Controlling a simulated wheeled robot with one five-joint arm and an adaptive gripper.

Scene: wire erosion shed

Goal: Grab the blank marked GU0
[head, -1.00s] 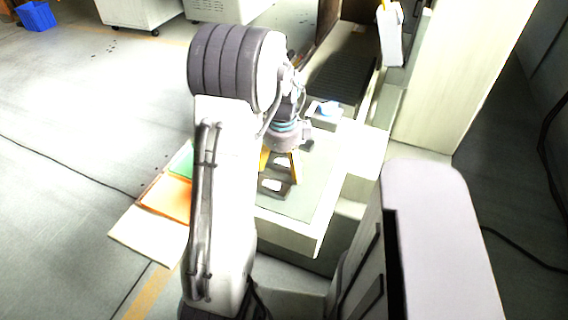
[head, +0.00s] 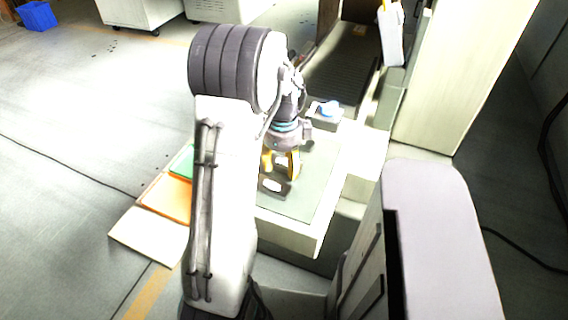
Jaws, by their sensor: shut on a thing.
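My gripper (head: 281,172) points down over the grey-green mat with its yellow fingers drawn together. It is shut on a blank (head: 281,160), of which only a small pale patch shows between the fingers. A dark blank with a white label (head: 272,186) lies on the mat just in front of the fingers, on the near side. No marking is readable at this size, so I cannot tell which blank is GU0.
The pale bench with its grey-green mat (head: 306,203) has free room at its near right. Orange (head: 165,197) and green trays lie on the left, partly behind my arm. A dark ribbed surface (head: 340,75) lies behind, beside a tall cream cabinet (head: 442,80).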

